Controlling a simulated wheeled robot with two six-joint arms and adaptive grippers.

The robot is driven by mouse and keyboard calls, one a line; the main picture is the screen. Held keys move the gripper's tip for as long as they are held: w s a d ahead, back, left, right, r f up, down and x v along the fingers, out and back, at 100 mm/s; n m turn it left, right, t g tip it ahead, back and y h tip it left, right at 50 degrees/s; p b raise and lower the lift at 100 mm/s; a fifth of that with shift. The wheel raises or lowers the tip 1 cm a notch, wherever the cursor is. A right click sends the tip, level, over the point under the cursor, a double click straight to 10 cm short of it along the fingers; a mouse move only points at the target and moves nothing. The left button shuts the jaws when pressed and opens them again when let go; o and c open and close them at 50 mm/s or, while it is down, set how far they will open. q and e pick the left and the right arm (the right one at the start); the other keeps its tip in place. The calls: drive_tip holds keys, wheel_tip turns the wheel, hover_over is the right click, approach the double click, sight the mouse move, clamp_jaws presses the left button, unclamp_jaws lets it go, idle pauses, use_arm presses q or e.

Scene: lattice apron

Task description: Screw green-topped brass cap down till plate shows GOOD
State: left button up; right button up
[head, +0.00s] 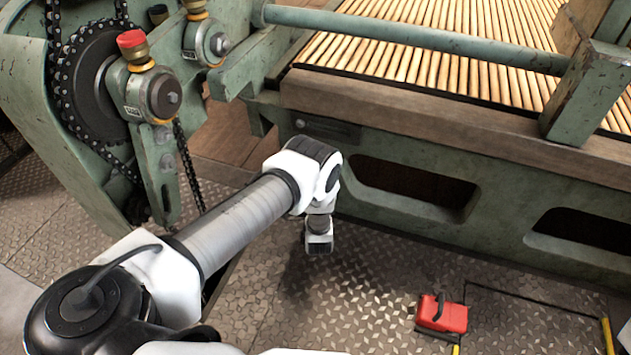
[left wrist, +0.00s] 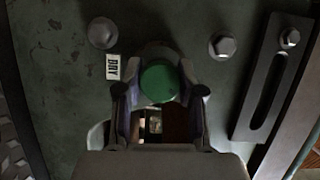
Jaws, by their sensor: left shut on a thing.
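In the left wrist view a round green-topped cap (left wrist: 159,82) sits against the dark green machine face. My left gripper (left wrist: 158,92) is shut on it, with one finger on each side. The cap's brass body and how far it is screwed down are hidden. A small white plate (left wrist: 113,67) is left of the cap; its dark lettering is upside down and appears to read DRY. In the head view my left arm reaches to the machine's front side; its fingers and the green cap cannot be made out there. My right gripper is in neither view.
Bolt heads (left wrist: 222,44) and a slotted bracket (left wrist: 270,90) are right of the cap. A red-capped brass fitting (head: 131,42) stands by the chain wheel (head: 88,68). A red box (head: 442,314) lies on the tread-plate floor, with clear floor left of it.

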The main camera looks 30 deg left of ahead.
use_arm(q)
drive_tip(key=o, duration=1.2)
drive_tip(key=shift+c, duration=0.2)
drive_tip(key=v, duration=1.2)
